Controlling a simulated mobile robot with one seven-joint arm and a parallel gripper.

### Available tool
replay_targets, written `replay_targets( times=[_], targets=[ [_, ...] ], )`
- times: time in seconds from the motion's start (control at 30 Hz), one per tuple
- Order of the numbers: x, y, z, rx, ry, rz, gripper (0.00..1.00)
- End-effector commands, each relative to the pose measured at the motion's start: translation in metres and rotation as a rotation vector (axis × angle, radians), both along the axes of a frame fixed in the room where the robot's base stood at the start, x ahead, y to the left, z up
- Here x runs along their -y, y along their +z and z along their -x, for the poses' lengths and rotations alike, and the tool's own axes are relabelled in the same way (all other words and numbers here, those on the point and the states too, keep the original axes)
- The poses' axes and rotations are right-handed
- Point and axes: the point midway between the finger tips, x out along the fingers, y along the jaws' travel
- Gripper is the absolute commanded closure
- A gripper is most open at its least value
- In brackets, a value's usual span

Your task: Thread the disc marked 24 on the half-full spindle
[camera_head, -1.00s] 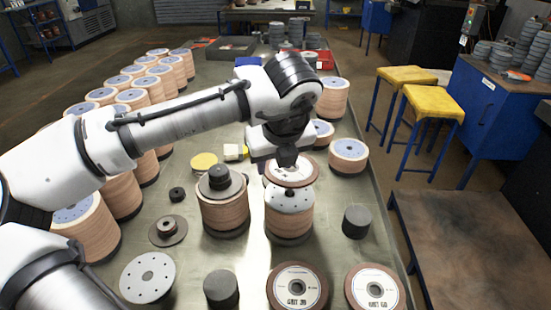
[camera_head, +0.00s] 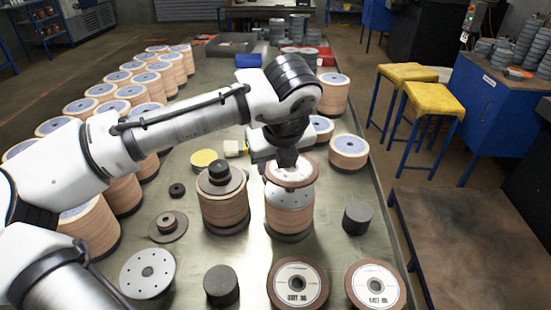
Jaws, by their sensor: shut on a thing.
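My gripper (camera_head: 287,160) is shut on a brown-rimmed flap disc (camera_head: 303,180) with a white label; the fingertips cover part of it and I cannot read its marking. The disc is held roughly level above a stack of discs (camera_head: 290,215) topped by a grey plate with holes. The spindle's tip at this stack is hidden behind the disc, so I cannot tell whether the disc is around it or just over it. Two loose labelled discs lie at the front, one in the middle (camera_head: 314,285) and one to the right (camera_head: 392,287); their print is too small to read surely.
A taller capped stack (camera_head: 225,210) stands close to the left. A dark cylinder (camera_head: 357,218) stands to the right, another (camera_head: 221,287) at the front. A holed grey plate (camera_head: 135,272) lies front left. Rows of stacks (camera_head: 118,190) fill the table's left side.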

Motion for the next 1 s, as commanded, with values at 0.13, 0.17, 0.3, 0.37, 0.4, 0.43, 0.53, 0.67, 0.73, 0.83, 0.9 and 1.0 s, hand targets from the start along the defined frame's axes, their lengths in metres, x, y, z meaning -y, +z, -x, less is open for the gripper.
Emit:
replay_targets(
  times=[0.13,0.17,0.3,0.37,0.4,0.43,0.53,0.67,0.73,0.83,0.9,1.0],
  targets=[
    [0.0,-0.004,0.0,0.0,-0.001,0.0,0.93],
    [0.0,-0.005,0.0,-0.001,-0.001,0.0,0.93],
    [0.0,-0.006,0.0,0.0,-0.001,0.0,0.48],
    [0.0,-0.006,0.0,0.0,-0.001,0.0,0.4],
    [0.0,-0.006,0.0,0.0,-0.001,0.0,0.35],
    [0.0,-0.006,0.0,0.0,-0.001,0.0,0.33],
    [0.0,-0.006,0.0,0.0,-0.001,0.0,0.33],
    [0.0,-0.006,0.0,-0.001,-0.001,-0.001,0.33],
    [0.0,-0.004,0.001,0.0,-0.001,-0.001,0.33],
    [0.002,0.004,0.003,0.002,0.0,0.0,0.33],
    [0.003,0.014,0.008,0.002,-0.002,0.001,0.33],
    [0.006,0.034,0.015,0.002,-0.002,0.001,0.33]
  ],
)
